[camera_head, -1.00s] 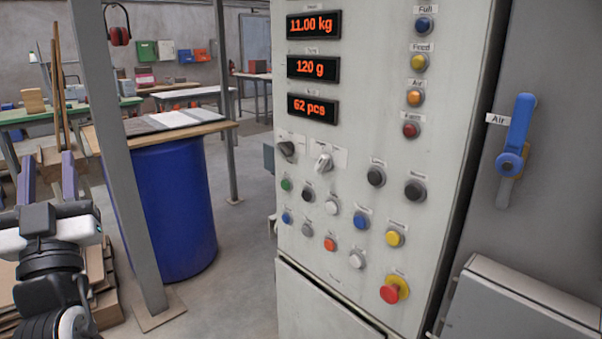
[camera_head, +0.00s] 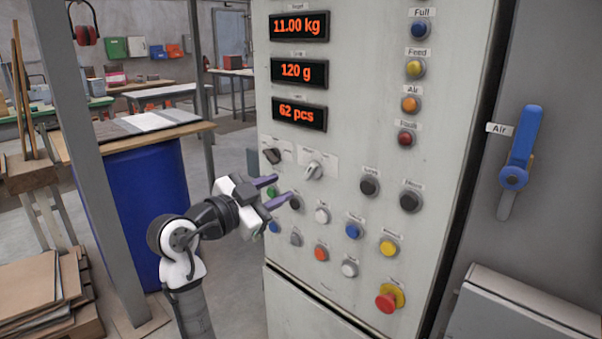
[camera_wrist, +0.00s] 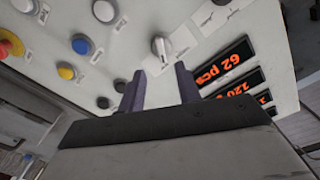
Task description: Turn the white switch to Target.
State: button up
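The white switch (camera_head: 314,171) is a rotary knob on the pale control panel, below the displays and right of a dark rotary knob (camera_head: 272,156). Its label is too small to read. In the wrist view the white switch (camera_wrist: 160,46) lies beyond my fingertips, between their lines and apart from them. My gripper (camera_head: 284,188) is open and empty, in front of the panel's left side, below and left of the white switch. Its two purple fingers also show in the wrist view (camera_wrist: 158,82), spread apart.
Push buttons in several colours sit below the switch, among them a red emergency button (camera_head: 388,298) at lower right. Three lit displays (camera_head: 299,71) are above. A blue lever (camera_head: 520,150) is on the right. A grey post (camera_head: 85,140) and blue drum (camera_head: 150,195) stand left.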

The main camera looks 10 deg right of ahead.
aim_at(307, 174)
jog(key=p+x, duration=0.1)
jog(key=x, duration=0.7)
jog(key=shift+p, duration=0.3)
jog(key=shift+c, duration=0.2)
grip_shut()
